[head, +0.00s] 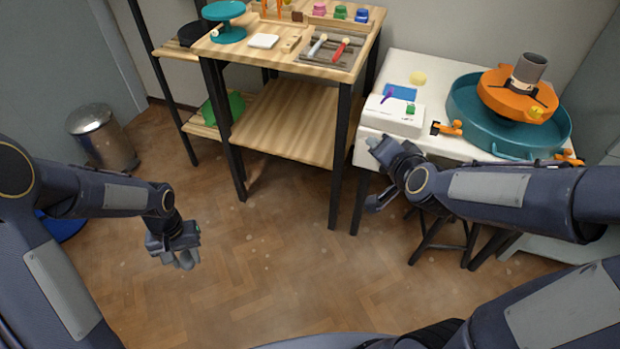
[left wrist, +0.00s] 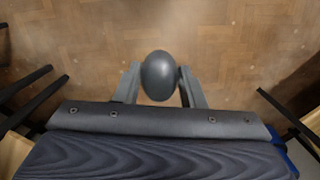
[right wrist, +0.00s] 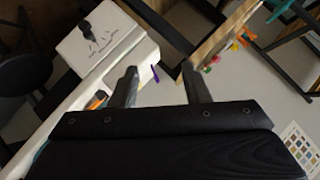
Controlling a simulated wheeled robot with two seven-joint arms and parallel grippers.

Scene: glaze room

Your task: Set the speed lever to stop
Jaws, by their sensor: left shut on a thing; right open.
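A white box with a black knob-like lever (right wrist: 88,30) and black marks beside it shows in the right wrist view; I take this as the speed lever. I cannot make out the lever in the head view. My right gripper (head: 373,176) is open and empty, in front of the wheel table's left front corner; its fingers also show in the right wrist view (right wrist: 160,76), apart from the lever. My left gripper (head: 180,254) is shut on a dark grey egg-shaped thing (left wrist: 158,76), above the open floor.
The white table (head: 395,67) carries a teal basin (head: 462,108), an orange wheel head (head: 500,101) with a grey cylinder (head: 530,68), and an orange clamp (head: 448,128). A wooden bench (head: 285,58) with tools stands left. A metal bin (head: 103,140) is far left. The middle floor is clear.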

